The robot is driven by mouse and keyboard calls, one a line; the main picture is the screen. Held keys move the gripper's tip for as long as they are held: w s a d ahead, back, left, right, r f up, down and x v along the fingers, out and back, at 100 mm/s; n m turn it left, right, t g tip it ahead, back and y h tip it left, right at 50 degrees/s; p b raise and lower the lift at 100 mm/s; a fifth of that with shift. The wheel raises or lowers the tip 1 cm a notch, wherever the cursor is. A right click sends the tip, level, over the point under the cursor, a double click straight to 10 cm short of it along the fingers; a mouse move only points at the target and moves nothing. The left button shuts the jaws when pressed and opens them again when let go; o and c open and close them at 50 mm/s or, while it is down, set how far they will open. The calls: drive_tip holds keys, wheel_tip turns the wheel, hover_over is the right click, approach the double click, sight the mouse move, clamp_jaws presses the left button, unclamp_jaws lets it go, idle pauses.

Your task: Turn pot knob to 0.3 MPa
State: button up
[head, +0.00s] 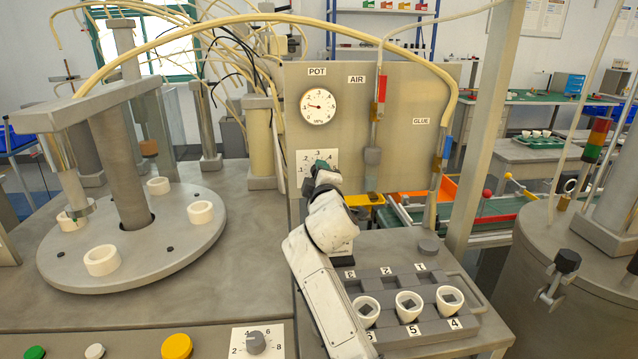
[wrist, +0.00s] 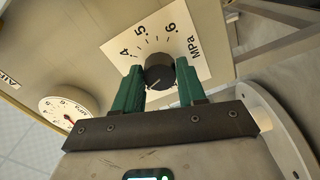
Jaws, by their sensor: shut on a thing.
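The pot knob (wrist: 159,73) is a small dark round knob on a white scale plate (wrist: 185,45) marked in MPa; .4, .5 and .6 are readable in the wrist view. My gripper (wrist: 160,70) has its two green fingers on either side of the knob and is shut on it. In the head view my gripper (head: 322,168) covers the knob and part of the plate (head: 303,157) on the grey panel below the POT label. The pot gauge (head: 318,106) sits above it, its needle pointing left; the exact reading is too small to tell.
AIR and GLUE lines hang on the panel (head: 420,90) to the right. A grey rack (head: 385,285) with several white cups stands below, beside my arm. A round turntable (head: 190,250) with white rings is at left. A second dial (head: 256,342) is at the front.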

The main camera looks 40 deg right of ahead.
drive_tip(key=shift+f+m+b, duration=0.15)
drive_tip(key=shift+m+b, duration=0.6)
drive_tip(key=shift+m, duration=0.85)
drive_tip(key=o, duration=1)
drive_tip(key=shift+o, duration=0.2)
drive_tip(key=v, duration=1)
drive_tip(key=shift+s+a, duration=0.25)
drive_tip(key=shift+s, duration=0.1)
